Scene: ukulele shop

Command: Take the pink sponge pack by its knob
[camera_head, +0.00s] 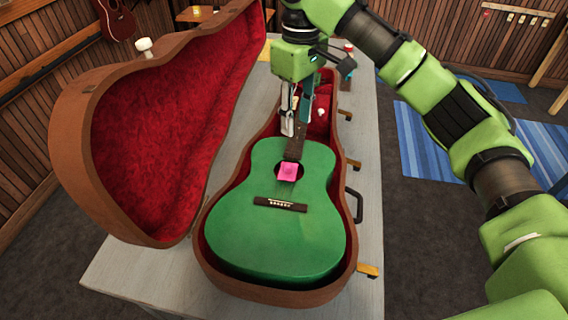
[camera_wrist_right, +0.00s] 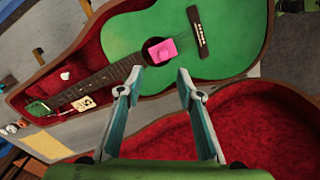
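The pink sponge pack (camera_head: 287,173) lies on the green ukulele (camera_head: 270,235), over the soundhole. In the right wrist view the pink pack (camera_wrist_right: 162,51) sits at the soundhole's edge, just beyond the fingertips; its knob is too small to make out clearly. My right gripper (camera_head: 297,122) points down above the ukulele's neck, farther back than the pack. In the wrist view my right gripper (camera_wrist_right: 158,80) is open, with its fingers apart and nothing between them. My left gripper is not in view.
The ukulele lies in an open brown case (camera_head: 265,296) on a grey table (camera_head: 150,280). The red-lined lid (camera_head: 165,130) stands open at the left, with a white knob (camera_head: 144,45) on its edge. A small white thing (camera_head: 321,113) lies beside the neck.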

